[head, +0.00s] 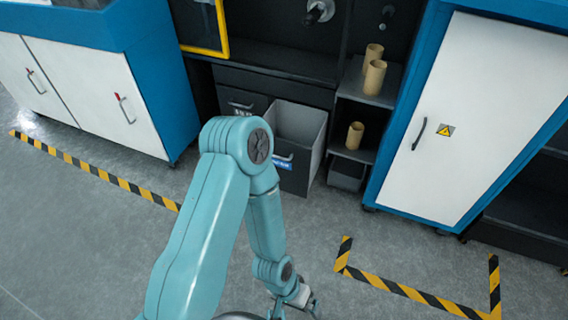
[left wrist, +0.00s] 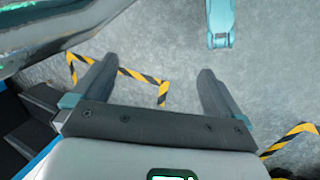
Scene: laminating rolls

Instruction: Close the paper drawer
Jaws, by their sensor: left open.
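The paper drawer (head: 298,176) is pulled out from the dark cabinet in the head view. It has a dark front with a handle and blue label, and light grey inner walls. My arm's elbow overlaps its left part. My left gripper (head: 312,304) is low in the head view, well below the drawer and apart from it. In the left wrist view my left gripper (left wrist: 156,70) is open, with nothing between its fingers and grey floor beyond. The drawer cannot be made out in the left wrist view. My right gripper is not in view.
A dark drawer (head: 243,100) beside the open one looks shut. Brown cardboard rolls (head: 374,78) stand on shelves to the right. A white-doored blue cabinet (head: 470,115) is at right, another (head: 85,85) at left. Striped tape (head: 405,290) marks the floor, which is otherwise clear.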

